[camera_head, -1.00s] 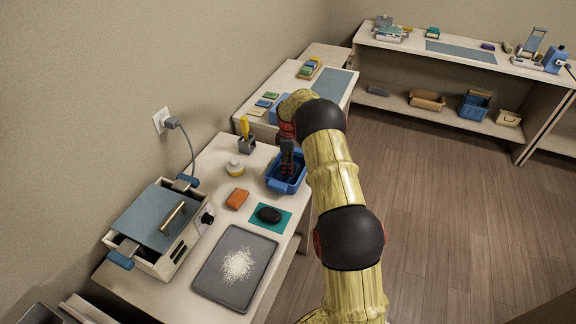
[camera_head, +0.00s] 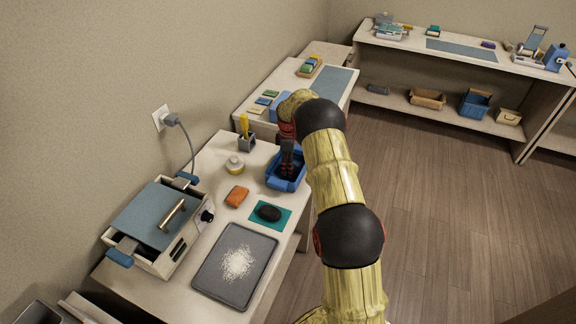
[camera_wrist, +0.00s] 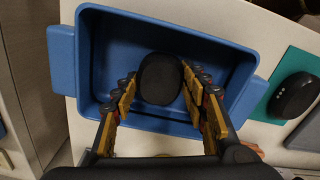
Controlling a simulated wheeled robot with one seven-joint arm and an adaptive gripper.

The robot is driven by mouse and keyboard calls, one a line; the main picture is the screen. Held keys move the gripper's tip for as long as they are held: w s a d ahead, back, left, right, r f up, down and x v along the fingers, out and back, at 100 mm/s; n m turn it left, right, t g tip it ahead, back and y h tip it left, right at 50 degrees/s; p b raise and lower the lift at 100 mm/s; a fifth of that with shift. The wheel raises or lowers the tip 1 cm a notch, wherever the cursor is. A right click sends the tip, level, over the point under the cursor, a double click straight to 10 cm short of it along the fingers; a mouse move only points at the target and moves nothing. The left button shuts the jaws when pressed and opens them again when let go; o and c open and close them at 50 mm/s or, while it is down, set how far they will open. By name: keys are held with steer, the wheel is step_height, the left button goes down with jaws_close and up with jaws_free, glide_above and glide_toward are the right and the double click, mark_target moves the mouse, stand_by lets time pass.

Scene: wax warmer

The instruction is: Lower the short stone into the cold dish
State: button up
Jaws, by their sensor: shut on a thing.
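My gripper (camera_wrist: 160,88) is shut on a dark, rounded stone (camera_wrist: 160,80), with a finger on each side of it. The held stone shows inside the outline of the blue dish (camera_wrist: 185,22) with two side handles. Whether it touches the dish floor I cannot tell. In the head view my gripper (camera_head: 288,168) points down into the blue dish (camera_head: 296,184), and the held stone is hidden there. A second black stone (camera_head: 269,212) lies on a teal mat (camera_head: 284,217) in front of the dish; it also shows at the right of the wrist view (camera_wrist: 294,96).
An orange block (camera_head: 237,196), a small yellow-and-white round pot (camera_head: 234,166) and a grey holder (camera_head: 247,143) stand left of the dish. A dark tray with white grains (camera_head: 212,285) lies nearer. A lidded warmer (camera_head: 150,222) stands at the left.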

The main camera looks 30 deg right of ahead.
steer(key=shift+f, duration=0.6)
stand_by(0.3)
steer(key=o, duration=1.3)
steer(key=shift+o, duration=0.4)
step_height(320, 180, up, 12)
